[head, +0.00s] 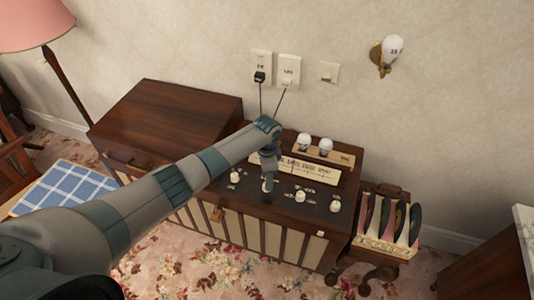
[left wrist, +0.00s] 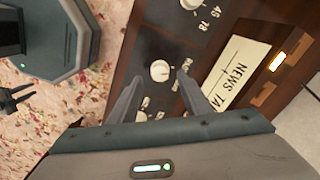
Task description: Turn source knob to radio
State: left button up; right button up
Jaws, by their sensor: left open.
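A dark wooden radio-gramophone console (head: 150,108) stands against the wall, with a row of cream knobs on its black control panel (head: 318,193). My left gripper (head: 268,180) reaches down to this panel from the left. In the left wrist view my left gripper (left wrist: 160,77) is open, with a cream round knob (left wrist: 160,70) between and just beyond its fingertips. The lettering beside this knob is partly hidden by a finger and too small to read. A knob at the top (left wrist: 190,3) has 45 and 78 marked beside it.
A cream dial strip (head: 295,168) and two white bulb-like pieces (head: 315,143) are behind the knobs. A record rack (head: 388,225) stands at the right. Wall sockets with cords (head: 288,70) are above. A pink lamp (head: 35,22) is at the left.

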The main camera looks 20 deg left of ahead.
pick_arm(q)
notch_tip(320, 180, up, 14)
jog(key=b, duration=0.2)
jog(key=shift+f, duration=0.1)
dwell(0.5)
